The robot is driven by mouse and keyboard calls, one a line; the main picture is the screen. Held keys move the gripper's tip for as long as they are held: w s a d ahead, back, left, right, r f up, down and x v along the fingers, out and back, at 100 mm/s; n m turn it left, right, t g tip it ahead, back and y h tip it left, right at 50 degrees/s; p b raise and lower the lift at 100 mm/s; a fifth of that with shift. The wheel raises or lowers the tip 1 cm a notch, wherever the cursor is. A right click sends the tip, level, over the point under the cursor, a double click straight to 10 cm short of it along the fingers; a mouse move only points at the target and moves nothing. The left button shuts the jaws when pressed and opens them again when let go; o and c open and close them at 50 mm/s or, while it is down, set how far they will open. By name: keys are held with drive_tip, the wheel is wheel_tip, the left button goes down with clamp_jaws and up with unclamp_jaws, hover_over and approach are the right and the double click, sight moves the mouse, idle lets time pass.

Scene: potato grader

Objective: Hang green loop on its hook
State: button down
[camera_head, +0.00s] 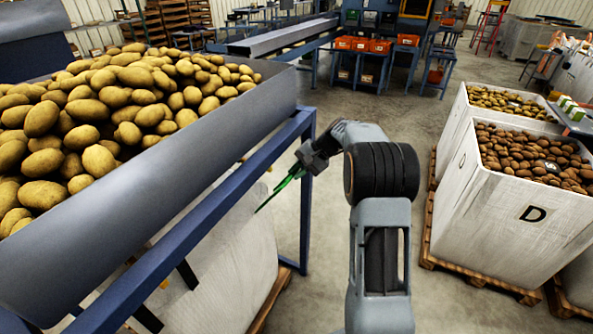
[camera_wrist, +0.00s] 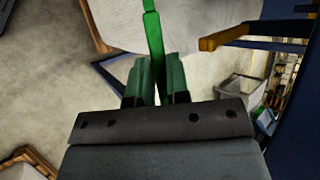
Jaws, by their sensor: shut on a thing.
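My gripper (camera_head: 298,172) is beside the blue frame of the potato hopper, with its fingers pointing down and left. It is shut on the green loop (camera_head: 268,203), a thin bright green strip sticking out past the fingers. In the wrist view the green loop (camera_wrist: 153,35) runs up from between the two dark green fingers of my gripper (camera_wrist: 158,78). A yellow-orange peg (camera_wrist: 228,36) juts from a dark blue part to the right of the loop, apart from it. I cannot tell which hook belongs to the green loop.
The grey hopper (camera_head: 170,172) full of potatoes fills the left, on a blue frame (camera_head: 215,212). Dark short bars (camera_head: 187,274) show under its rail. A white crate marked D (camera_head: 505,215) stands on a pallet at the right. Open floor (camera_head: 330,230) lies between.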

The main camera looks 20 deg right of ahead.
drive_tip(key=shift+w+a+r, duration=0.15)
drive_tip(key=shift+w+r, duration=0.1)
drive_tip(key=c, duration=1.1)
unclamp_jaws()
drive_tip(key=shift+f, duration=0.1)
drive_tip(key=p+v, duration=0.1)
drive_tip(key=v, duration=1.2)
drive_tip(key=shift+s+d+r, duration=0.15)
drive_tip(key=shift+d+r, duration=0.1)
drive_tip(key=shift+r, duration=0.05)
drive_tip(key=shift+c, duration=0.5)
